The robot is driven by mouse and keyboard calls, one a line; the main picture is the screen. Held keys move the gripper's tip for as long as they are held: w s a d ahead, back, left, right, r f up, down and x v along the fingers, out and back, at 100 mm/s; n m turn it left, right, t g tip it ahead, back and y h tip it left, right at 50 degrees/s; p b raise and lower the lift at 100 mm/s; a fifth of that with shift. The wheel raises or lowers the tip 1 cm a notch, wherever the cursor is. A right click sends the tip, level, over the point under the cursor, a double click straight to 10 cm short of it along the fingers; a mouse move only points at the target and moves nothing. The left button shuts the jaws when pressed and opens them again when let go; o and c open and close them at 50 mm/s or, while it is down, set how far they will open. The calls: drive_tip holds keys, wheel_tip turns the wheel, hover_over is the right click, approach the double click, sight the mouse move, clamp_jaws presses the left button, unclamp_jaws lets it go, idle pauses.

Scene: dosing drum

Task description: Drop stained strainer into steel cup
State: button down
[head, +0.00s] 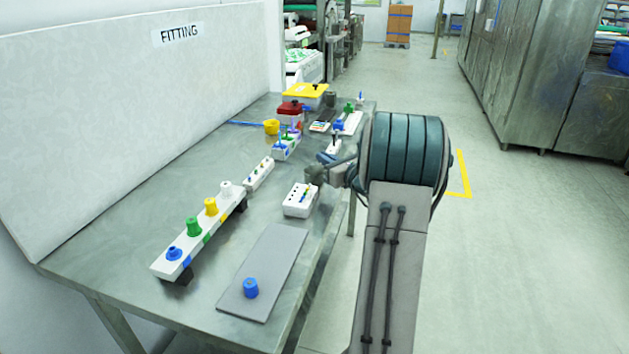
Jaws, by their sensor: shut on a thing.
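I cannot make out a stained strainer or a steel cup in the head view. My gripper (315,175) shows small and dark at the end of my arm, over the right edge of the table, just above a white block with dark holes (300,200). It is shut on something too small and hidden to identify. My arm's large teal and grey links block the view to the right of the gripper.
The steel table (130,212) holds a white rail with colored caps (198,232), a grey mat (262,272) with a blue cap (251,288), a yellow cup (271,127), a red box (290,113) and a yellow-lidded box (305,95). A wall panel (120,100) borders the left.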

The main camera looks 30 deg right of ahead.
drive_tip(key=shift+f+b, duration=0.55)
drive_tip(key=shift+f, duration=0.8)
drive_tip(key=c, duration=1.5)
unclamp_jaws()
drive_tip(key=s, duration=0.4)
drive_tip(key=s+d, duration=0.1)
drive_tip(key=s, duration=0.8)
drive_tip(key=shift+s+d, duration=0.2)
drive_tip(key=shift+s, duration=0.15)
